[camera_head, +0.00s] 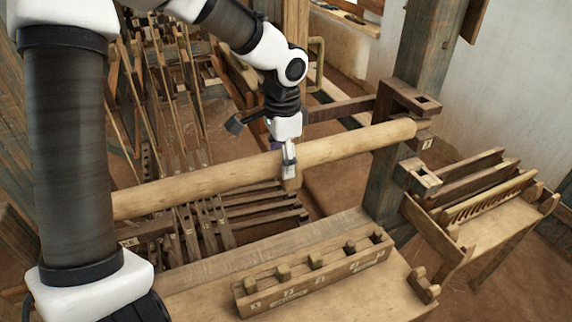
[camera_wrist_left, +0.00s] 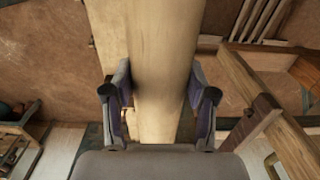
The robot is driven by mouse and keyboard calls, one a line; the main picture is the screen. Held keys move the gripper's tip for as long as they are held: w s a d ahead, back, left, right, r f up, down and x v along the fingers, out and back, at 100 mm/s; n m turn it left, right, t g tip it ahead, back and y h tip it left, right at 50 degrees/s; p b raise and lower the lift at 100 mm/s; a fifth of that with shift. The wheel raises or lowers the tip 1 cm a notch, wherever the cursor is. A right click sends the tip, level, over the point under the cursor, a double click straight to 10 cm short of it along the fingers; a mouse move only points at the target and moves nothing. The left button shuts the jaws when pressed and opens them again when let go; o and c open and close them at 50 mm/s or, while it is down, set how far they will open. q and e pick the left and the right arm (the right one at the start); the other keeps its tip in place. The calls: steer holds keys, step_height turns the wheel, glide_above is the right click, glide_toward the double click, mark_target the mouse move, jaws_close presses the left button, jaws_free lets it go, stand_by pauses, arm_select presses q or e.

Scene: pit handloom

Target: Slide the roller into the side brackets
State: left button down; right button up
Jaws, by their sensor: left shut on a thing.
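The roller (camera_head: 225,177) is a long, pale wooden cylinder lying slantwise across the head view. My left gripper (camera_head: 287,160) is shut around it near its middle; the left wrist view also shows the roller (camera_wrist_left: 160,60) between the two fingers (camera_wrist_left: 160,100). The roller's right end is at the wooden bracket (camera_head: 408,100) on the right post; whether it is seated cannot be told. A lower bracket (camera_head: 420,180) sits beneath on the same post. The roller's left end is hidden behind my arm. My right gripper is not in view.
A slotted wooden rack (camera_head: 315,275) lies on the bench (camera_head: 215,300) in front. A side stand (camera_head: 490,205) with slats is at right. The upright post (camera_head: 425,45) rises beside the roller's right end. Thin loom slats (camera_head: 170,100) crowd the left behind the roller.

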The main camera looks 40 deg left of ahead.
arm_select(q)
steer(key=w+a, duration=0.3)
steer(key=a, duration=0.4)
steer(key=shift+w+f+p, duration=0.4)
stand_by(0.3)
steer(key=shift+a, duration=0.1)
steer(key=shift+c, duration=1.8)
jaws_free()
steer(key=shift+o, duration=0.5)
steer(key=shift+s, duration=0.15)
step_height(320, 180, up, 12)
steer(key=shift+d, duration=0.2)
